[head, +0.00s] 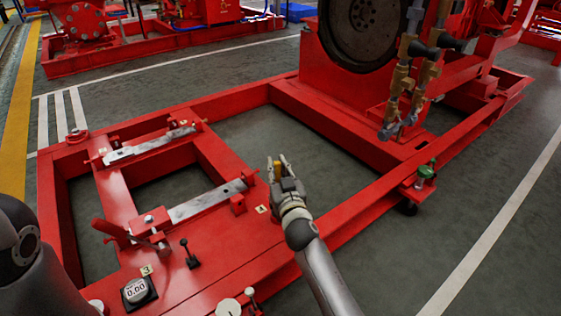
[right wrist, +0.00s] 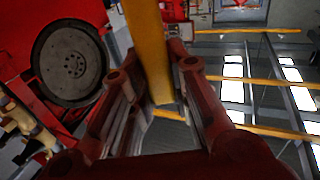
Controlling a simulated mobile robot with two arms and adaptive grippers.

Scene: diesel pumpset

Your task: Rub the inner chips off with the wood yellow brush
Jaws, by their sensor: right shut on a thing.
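My right gripper (head: 279,165) is above the red base frame (head: 226,262), to the right of its inner metal bar. It is shut on the yellow brush (head: 277,172), of which only a small part shows in the head view. In the right wrist view the yellow wooden brush (right wrist: 148,45) stands between the fingers of the right gripper (right wrist: 153,75). Its bristles cannot be made out. The inner metal bar (head: 206,200) and the far metal bar (head: 150,149) look grey and patchy. No separate chips can be told on them. My left gripper is not in view.
A black lever (head: 189,254) and a round gauge (head: 136,291) stand at the frame's near end. A large dark flywheel (head: 362,28) and brass valves (head: 405,85) stand at the back right. A green-topped part (head: 426,174) sits on the frame's right edge.

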